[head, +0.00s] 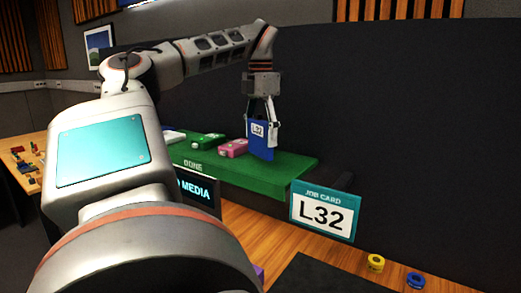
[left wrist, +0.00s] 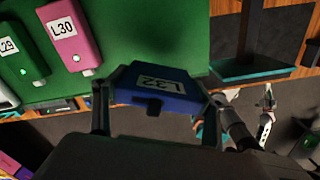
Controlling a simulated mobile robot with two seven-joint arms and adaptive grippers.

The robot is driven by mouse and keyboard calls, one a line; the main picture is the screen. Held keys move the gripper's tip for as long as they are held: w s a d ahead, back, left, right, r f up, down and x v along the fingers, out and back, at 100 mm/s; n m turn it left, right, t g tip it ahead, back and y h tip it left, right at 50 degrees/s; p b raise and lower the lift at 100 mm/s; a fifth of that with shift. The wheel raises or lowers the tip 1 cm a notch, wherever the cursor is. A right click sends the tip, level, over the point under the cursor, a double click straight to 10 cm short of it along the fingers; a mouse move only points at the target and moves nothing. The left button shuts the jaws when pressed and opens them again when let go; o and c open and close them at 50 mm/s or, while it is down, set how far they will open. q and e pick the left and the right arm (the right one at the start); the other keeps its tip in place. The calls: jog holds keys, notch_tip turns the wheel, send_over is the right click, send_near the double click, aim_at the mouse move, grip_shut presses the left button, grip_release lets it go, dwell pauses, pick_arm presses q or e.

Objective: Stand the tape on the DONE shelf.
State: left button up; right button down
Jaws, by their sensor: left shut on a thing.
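The tape is a blue cassette (head: 262,145) with a white L32 label, held upright over the right part of the green DONE shelf (head: 290,165). My left gripper (head: 263,125) is shut on it from above, a finger on each side. In the left wrist view the tape (left wrist: 175,93) sits between the two fingers, close to the edge of the green shelf (left wrist: 150,30). I cannot tell whether its bottom touches the shelf. Pale and dark arm parts at the right of that view may be my right arm; its jaws are unclear.
A pink tape (head: 233,148) and a green tape (head: 208,141) stand on the shelf to the left. The job card (head: 322,214) reading L32 is in front of the shelf's right end. Yellow (head: 375,262) and blue (head: 415,281) rings lie on the wooden desk.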

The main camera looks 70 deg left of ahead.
aim_at(261, 148)
pick_arm(q)
notch_tip(261, 148, down, 4)
jog(key=shift+d+r, duration=0.1)
jog(key=shift+r, duration=0.1)
jog(key=shift+f, duration=0.45)
jog(key=shift+r, duration=0.1)
jog(key=o, duration=1.3)
jog(key=shift+o, duration=0.2)
